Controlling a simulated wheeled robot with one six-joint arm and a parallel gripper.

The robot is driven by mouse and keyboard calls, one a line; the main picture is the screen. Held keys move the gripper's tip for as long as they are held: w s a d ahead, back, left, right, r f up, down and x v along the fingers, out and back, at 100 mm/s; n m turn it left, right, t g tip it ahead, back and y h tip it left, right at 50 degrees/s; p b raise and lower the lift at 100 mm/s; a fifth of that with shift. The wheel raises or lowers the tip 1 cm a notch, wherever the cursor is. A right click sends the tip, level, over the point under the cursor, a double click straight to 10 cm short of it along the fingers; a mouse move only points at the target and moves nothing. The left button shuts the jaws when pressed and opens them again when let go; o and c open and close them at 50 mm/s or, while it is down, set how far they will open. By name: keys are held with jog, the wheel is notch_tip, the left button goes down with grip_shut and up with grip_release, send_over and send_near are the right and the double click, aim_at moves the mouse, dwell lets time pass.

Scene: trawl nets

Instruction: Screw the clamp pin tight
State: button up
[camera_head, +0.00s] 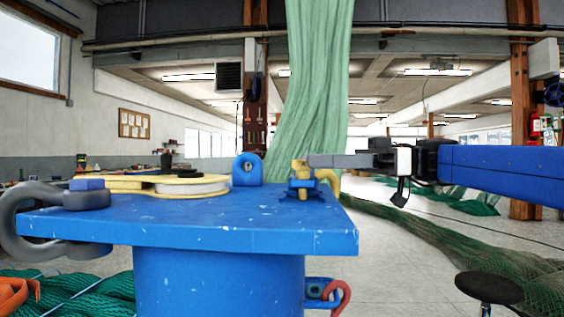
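The yellow clamp pin (300,167) stands upright in a small blue clamp (316,187) near the right edge of the blue table top (200,225). A curved yellow part (334,182) shows just right of the pin. My gripper (312,160) reaches in level from the right, with its grey fingertips at the pin's head. The fingers are seen from the side and overlap, so I cannot tell whether they are open, or closed on the head. The pin's lower end and threads are mostly hidden by the clamp.
A blue eye lug (247,170) stands left of the clamp. A yellow and white reel (180,184) lies farther left, near a big grey shackle (40,220) on the table edge. Green netting (318,70) hangs behind. A black stool (489,287) stands at lower right.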

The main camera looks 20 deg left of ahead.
aim_at(292, 161)
jog(key=x, duration=0.7)
jog(key=shift+a, duration=0.2)
grip_shut()
